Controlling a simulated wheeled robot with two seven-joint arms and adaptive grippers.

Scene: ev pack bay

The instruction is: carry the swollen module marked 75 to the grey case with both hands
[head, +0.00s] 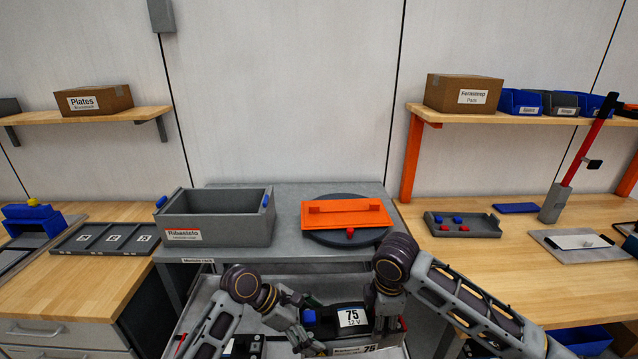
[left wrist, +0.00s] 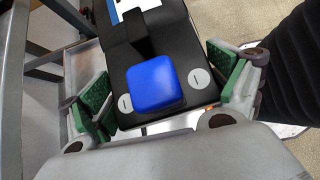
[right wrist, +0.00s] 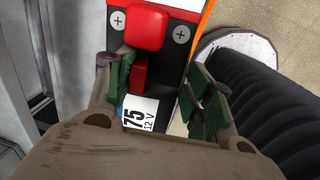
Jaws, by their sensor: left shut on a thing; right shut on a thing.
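The black module marked 75 (head: 352,318) is at the bottom centre of the head view, in or just above the grey cart. My left gripper (head: 303,337) is shut on its blue-capped end. In the left wrist view, green pads flank the module (left wrist: 128,62) and its blue cap (left wrist: 155,84). My right gripper (head: 385,312) is shut on the other end. The right wrist view shows the red cap (right wrist: 146,27) and the 75 label (right wrist: 140,113) between the pads. The grey case (head: 222,232), labelled Ribastelo, stands open on the grey table behind. Swelling cannot be made out.
An orange lid-like piece (head: 347,219) with a handle lies on a dark round disc (head: 325,239) right of the case. Wooden benches flank the grey table (head: 288,192). A grey tray (head: 484,228) with small red and blue parts is on the right bench (head: 440,262).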

